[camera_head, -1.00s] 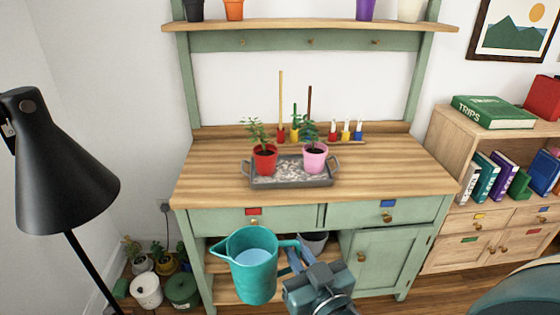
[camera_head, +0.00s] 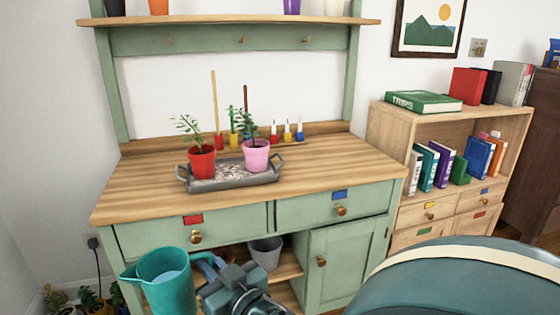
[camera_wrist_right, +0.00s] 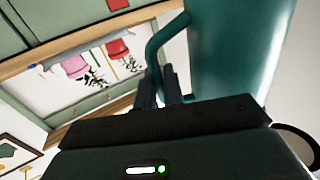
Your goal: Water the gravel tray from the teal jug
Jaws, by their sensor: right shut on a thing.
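The teal jug (camera_head: 166,284) is upright at the lower left of the head view, in front of the bench, with water visible inside and its spout to the left. My right gripper (camera_head: 212,268) is shut on its handle; the jug also fills the upper right of the wrist view (camera_wrist_right: 235,45). The grey gravel tray (camera_head: 235,181) lies on the wooden bench top, beyond and above the jug in the picture. A red pot (camera_head: 202,163) and a pink pot (camera_head: 256,156), each with a green plant, stand in the tray. My left gripper is not in view.
The green bench (camera_head: 140,192) has drawers, a cabinet and an upper shelf (camera_head: 230,20). Small coloured tools stand behind the tray. A grey bucket (camera_head: 265,252) sits on the lower shelf. A bookcase (camera_head: 390,130) stands right. Bench top left and right of the tray is clear.

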